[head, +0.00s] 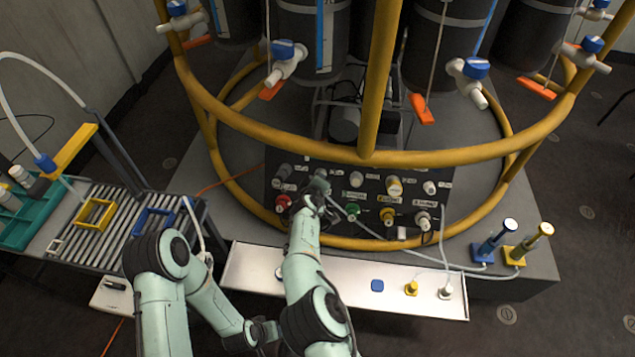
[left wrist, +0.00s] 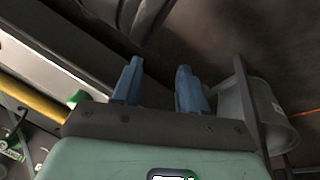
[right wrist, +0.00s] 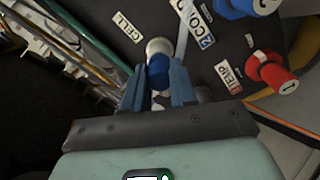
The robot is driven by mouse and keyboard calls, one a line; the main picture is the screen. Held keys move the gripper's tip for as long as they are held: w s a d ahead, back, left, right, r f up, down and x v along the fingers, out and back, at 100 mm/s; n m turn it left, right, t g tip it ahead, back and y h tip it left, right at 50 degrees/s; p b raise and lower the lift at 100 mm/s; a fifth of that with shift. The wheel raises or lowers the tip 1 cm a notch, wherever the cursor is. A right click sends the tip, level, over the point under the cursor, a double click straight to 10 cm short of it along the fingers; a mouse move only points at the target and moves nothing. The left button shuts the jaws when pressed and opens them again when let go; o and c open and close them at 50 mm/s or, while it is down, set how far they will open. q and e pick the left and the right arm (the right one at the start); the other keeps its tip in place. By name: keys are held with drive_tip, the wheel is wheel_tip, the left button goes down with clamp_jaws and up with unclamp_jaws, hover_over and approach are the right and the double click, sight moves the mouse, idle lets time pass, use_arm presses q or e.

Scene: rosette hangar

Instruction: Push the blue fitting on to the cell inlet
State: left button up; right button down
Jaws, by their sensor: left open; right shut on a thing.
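My right gripper (right wrist: 155,88) is shut on the blue fitting (right wrist: 157,72) in the right wrist view. The fitting lines up with the pale, round cell inlet (right wrist: 158,46) beside the CELL label. They look to be touching, but I cannot tell how far the fitting is on. In the head view my right gripper (head: 318,192) is at the dark port panel (head: 335,226) and hides the fitting and inlet. My left gripper (left wrist: 156,85) is open and empty in the left wrist view, away from the panel.
A red plug (right wrist: 270,72) and a blue plug (right wrist: 240,6) sit close by on the panel. A yellow ring rail (head: 455,157) arches over it. A white tray (head: 335,288) lies in front. Pale tubing crosses to the right. A grey bin-like cylinder (left wrist: 268,115) is beside my left gripper.

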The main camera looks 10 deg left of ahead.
drive_tip(key=c, duration=0.8)
unclamp_jaws()
drive_tip(key=shift+s+r, duration=0.15)
use_arm(q)
drive_tip(key=s+d+r+g+h+p, duration=0.1)
drive_tip(key=s+d+r+p, duration=0.2)
drive_tip(key=s+r, duration=0.1)
drive_tip(key=shift+s+r+p, duration=0.25)
drive_tip(key=shift+s+p, duration=0.15)
use_arm(e)
drive_tip(key=v, duration=1.3)
